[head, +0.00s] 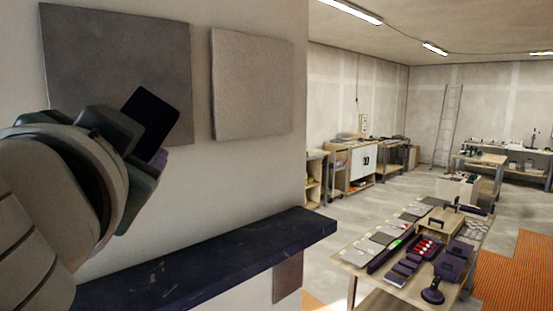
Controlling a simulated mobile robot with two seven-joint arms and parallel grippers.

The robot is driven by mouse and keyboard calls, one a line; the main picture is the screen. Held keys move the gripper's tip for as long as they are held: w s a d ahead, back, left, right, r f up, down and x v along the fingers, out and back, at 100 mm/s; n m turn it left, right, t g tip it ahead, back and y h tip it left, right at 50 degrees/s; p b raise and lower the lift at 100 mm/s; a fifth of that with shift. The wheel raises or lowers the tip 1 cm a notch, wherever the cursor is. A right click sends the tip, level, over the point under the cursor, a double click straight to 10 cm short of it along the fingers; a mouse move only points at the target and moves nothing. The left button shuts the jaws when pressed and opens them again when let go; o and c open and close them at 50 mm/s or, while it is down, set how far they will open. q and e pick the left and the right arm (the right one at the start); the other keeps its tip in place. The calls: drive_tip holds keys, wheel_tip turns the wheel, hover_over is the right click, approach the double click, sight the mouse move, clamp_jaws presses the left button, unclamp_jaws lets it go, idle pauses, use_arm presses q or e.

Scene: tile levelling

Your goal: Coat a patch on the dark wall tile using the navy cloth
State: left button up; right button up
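The dark wall tile (105,60) is a large grey-brown square on the pale wall at the upper left. My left gripper (152,138) is in front of its lower right part, and its arm covers the tile's lower left. A small dark purple-navy piece (158,160) shows beside the black finger; it may be part of the navy cloth, but most of it is hidden. I cannot tell whether the fingers are closed on it or whether it touches the tile. My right gripper is out of view.
A lighter tile (252,85) hangs to the right of the dark one. A dark ledge (210,262) juts out below the tiles. A workbench (352,258) with tools and several small items stands at the lower right, with floor around it.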

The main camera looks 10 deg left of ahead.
sight(72, 108)
use_arm(q)
drive_tip(key=s+a+r+y, duration=0.1)
drive_tip(key=s+a+y, duration=0.1)
drive_tip(key=a+y, duration=0.1)
drive_tip(key=s+a+r+n+t+y, duration=0.1)
drive_tip(key=y, duration=0.1)
drive_tip(key=shift+a+r, duration=0.15)
drive_tip(key=shift+r, duration=0.2)
drive_tip(key=shift+w+a, duration=0.55)
drive_tip(key=shift+f, duration=0.1)
drive_tip(key=shift+w+a+b, duration=0.35)
drive_tip(key=shift+w+a, duration=0.3)
drive_tip(key=shift+a, duration=0.15)
idle(0.5)
